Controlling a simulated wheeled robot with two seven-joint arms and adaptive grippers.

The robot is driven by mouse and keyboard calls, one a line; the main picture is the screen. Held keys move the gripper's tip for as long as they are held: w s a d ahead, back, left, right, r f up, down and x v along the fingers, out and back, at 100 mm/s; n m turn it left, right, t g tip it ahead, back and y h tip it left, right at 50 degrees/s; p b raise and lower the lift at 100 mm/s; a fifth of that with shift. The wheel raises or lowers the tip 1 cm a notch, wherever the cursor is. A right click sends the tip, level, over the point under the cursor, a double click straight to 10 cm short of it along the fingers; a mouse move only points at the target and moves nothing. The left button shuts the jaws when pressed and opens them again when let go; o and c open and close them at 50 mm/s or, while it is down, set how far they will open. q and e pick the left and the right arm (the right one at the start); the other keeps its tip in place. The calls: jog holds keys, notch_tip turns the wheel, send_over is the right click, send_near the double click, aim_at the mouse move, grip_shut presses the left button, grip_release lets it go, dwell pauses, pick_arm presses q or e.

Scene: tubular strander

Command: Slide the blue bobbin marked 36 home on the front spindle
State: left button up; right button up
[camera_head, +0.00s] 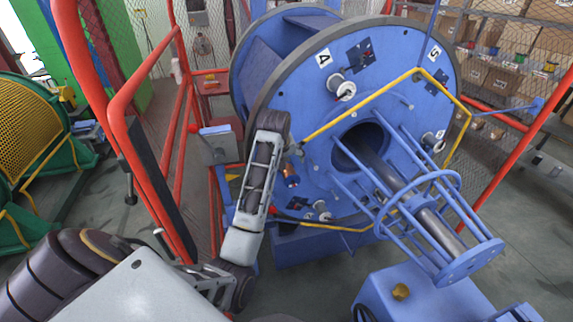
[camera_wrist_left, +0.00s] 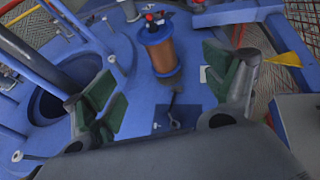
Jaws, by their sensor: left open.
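A copper-wound bobbin with a blue end flange (camera_wrist_left: 160,48) stands off the blue disc face in the left wrist view; it shows small in the head view (camera_head: 291,180). I cannot read a 36 on it, and how far it sits on a spindle cannot be told. My left gripper (camera_wrist_left: 162,84) is open, its green-padded fingers on either side of the picture, with the bobbin beyond and between them, apparently untouched. In the head view the left gripper (camera_head: 292,151) is mostly hidden behind my forearm, close to the disc and just above the bobbin. My right gripper is not in view.
The big blue disc (camera_head: 310,110) carries other pale bobbins (camera_head: 341,86). A yellow bar (camera_head: 360,103) crosses before it. The barred blue shaft cage (camera_head: 440,225) juts out at right. Red guard rails (camera_head: 118,108) stand at left. A dark lever (camera_wrist_left: 174,106) lies below the bobbin.

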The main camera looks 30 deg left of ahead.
aim_at(288, 172)
pick_arm(q)
jog(key=shift+f, duration=0.1)
jog(key=shift+p+x, duration=0.9)
jog(key=shift+x, duration=5.9)
jog(key=c, duration=1.5)
jog(key=shift+c, duration=0.2)
jog(key=shift+w+a, duration=0.9)
jog(key=shift+a, duration=0.2)
jog(key=o, duration=1.5)
